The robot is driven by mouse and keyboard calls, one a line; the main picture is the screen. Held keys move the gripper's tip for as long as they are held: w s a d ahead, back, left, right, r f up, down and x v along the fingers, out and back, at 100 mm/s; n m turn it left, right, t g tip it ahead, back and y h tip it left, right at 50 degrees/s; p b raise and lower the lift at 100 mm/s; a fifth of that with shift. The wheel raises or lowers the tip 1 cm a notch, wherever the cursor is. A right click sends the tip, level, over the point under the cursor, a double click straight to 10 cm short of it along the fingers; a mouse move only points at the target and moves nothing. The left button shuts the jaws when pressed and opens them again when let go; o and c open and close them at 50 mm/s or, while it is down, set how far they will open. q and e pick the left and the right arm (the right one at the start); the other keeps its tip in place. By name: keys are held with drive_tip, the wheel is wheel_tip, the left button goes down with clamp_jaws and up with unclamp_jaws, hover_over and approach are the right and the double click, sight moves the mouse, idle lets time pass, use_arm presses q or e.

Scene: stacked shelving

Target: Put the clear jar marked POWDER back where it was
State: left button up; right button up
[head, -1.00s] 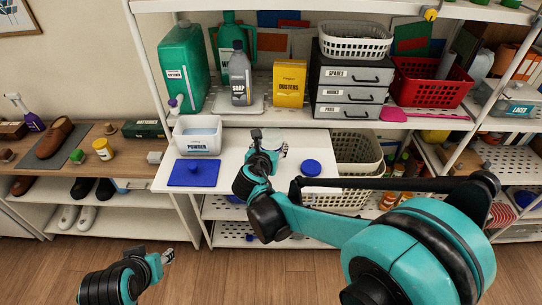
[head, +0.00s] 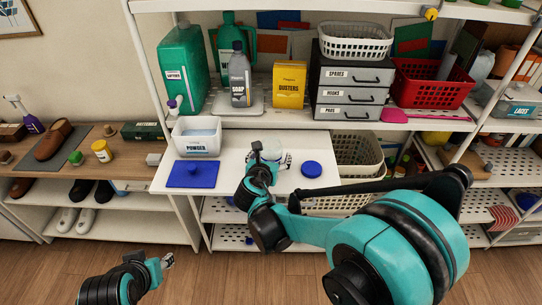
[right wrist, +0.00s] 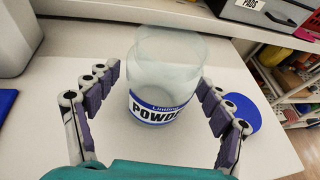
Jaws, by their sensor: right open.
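The clear jar marked POWDER (right wrist: 165,62) stands upright on the white pull-out board, its blue-and-white label facing the right wrist camera. It also shows in the head view (head: 272,150), partly hidden by my right gripper (head: 268,160). In the right wrist view my right gripper (right wrist: 158,82) is open, with one finger on each side of the jar and gaps between. A round blue lid (head: 311,169) lies on the board just right of the jar. My left gripper (head: 166,262) is low at the left, away from the board; its opening is unclear.
A white tub also marked POWDER (head: 197,141) and a flat blue lid (head: 193,174) stand left on the board (head: 230,150). Behind are a soap bottle (head: 239,78), yellow dusters box (head: 289,84) and grey drawers (head: 346,95). Cream baskets are right of the board.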

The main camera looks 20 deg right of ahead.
drive_tip(key=shift+s+a+r, duration=0.1)
drive_tip(key=shift+r, duration=0.15)
drive_tip(key=p+v, duration=0.2)
drive_tip(key=v, duration=0.9)
drive_tip(key=shift+s+r, duration=0.15)
drive_tip(key=shift+s, duration=0.1)
drive_tip(key=s+d+f+m+g+y, duration=0.2)
drive_tip(key=s+m, duration=0.6)
drive_tip(key=m, duration=0.7)
drive_tip(key=s+d+f+m+g+y, duration=0.2)
drive_tip(key=s+m, duration=0.6)
drive_tip(key=m, duration=0.7)
drive_tip(key=shift+d+f+m+g+y, duration=0.15)
drive_tip(key=shift+d+m+g+y, duration=0.3)
drive_tip(key=shift+y, duration=0.65)
drive_tip(key=shift+d, duration=0.15)
